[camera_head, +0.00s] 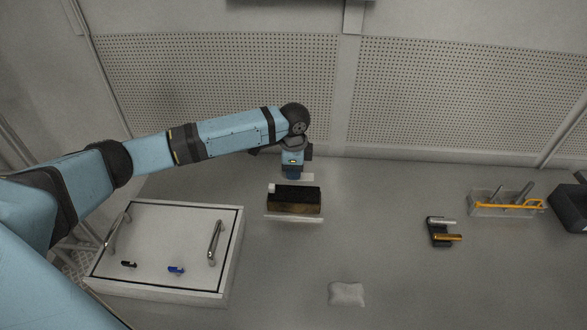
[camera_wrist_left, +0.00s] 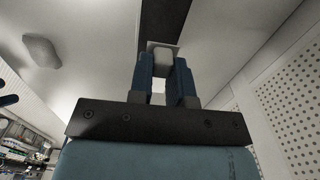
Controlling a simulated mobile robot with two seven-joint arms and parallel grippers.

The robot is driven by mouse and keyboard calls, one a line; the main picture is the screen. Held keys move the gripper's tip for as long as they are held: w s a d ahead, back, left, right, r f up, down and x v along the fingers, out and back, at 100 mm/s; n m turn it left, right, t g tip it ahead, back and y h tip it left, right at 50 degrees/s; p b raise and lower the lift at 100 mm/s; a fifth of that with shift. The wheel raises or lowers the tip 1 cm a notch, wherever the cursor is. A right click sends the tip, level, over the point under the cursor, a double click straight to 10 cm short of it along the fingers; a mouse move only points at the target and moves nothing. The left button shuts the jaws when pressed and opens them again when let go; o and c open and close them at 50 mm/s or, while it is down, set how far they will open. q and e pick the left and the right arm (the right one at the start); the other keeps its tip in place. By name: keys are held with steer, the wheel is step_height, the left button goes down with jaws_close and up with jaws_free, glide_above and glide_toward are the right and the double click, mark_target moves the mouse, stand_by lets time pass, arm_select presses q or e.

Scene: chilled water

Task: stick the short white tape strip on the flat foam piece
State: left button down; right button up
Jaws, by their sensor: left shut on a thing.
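My left gripper (camera_head: 291,176) points down at the back edge of a dark-topped block with a brown front (camera_head: 296,206). In the left wrist view its two blue fingers (camera_wrist_left: 165,75) are shut on a small whitish piece (camera_wrist_left: 162,56), which may be the tape strip; its shape is mostly hidden. The dark top surface (camera_wrist_left: 165,18) lies beyond the fingertips and may be the flat foam piece; I cannot tell for sure. A small white bit (camera_head: 271,187) shows at the block's back left corner. Whether the held piece touches the dark surface is unclear. My right gripper is not in view.
A white edge (camera_head: 293,220) shows in front of the block. A lidded box with metal handles (camera_head: 170,230) stands left. A pale pouch (camera_head: 346,293) lies in front. A black holder (camera_head: 438,232) and a clear tool tray (camera_head: 490,211) stand right. Bench between is clear.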

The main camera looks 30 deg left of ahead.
arm_select(q)
steer(key=shift+w+r, duration=0.1)
stand_by(0.4)
steer(key=shift+r+p, duration=0.15)
steer(key=shift+p, duration=0.45)
steer(key=shift+f, duration=1.1)
steer(key=shift+a+f+b, duration=0.1)
steer(key=shift+f+b, duration=0.6)
steer(key=shift+f, duration=1.25)
